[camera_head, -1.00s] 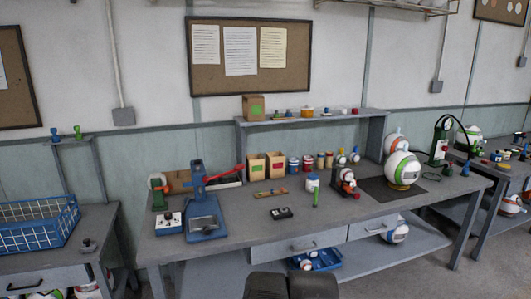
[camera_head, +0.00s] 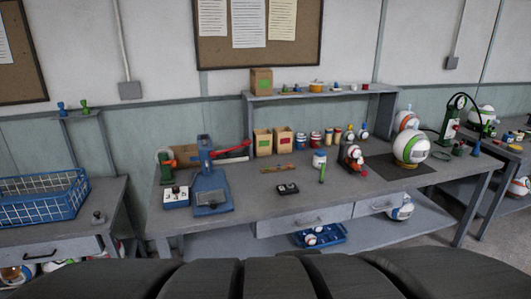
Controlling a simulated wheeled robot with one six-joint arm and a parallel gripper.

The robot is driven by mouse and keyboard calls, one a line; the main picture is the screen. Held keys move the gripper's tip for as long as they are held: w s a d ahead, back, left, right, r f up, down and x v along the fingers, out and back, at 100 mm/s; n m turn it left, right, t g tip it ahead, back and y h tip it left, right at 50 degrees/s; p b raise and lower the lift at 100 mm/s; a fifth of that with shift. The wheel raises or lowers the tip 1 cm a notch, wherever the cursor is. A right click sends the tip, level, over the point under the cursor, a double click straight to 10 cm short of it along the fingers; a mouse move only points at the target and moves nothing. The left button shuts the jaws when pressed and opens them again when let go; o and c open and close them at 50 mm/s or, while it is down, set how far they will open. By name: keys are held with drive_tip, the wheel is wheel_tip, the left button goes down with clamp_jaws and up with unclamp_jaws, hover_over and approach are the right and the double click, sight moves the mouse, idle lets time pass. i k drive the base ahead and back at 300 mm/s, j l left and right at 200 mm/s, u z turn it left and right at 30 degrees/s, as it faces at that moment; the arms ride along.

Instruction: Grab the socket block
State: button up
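A white-and-blue box (camera_head: 176,196) with dark knobs on top stands farther left. Wide dark rounded parts of my own body (camera_head: 270,278) fill the bottom of the view, well in front of the bench. I cannot make out the gripper's fingertips or its opening in them. Nothing touches the dark block.
A blue press (camera_head: 211,190) stands left of the dark block. Cardboard boxes (camera_head: 283,140), jars and a white-green ball (camera_head: 411,146) on a dark mat stand behind and right. A wire basket (camera_head: 40,203) is on the left table. The bench's front middle is mostly clear.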

sight(291, 188)
drive_tip(key=i, duration=0.65)
drive_tip(key=i+j+z, duration=0.1)
drive_tip(key=i, duration=0.6)
drive_tip(key=i+j, duration=0.2)
drive_tip(key=i, duration=0.45)
drive_tip(key=l+z, duration=0.05)
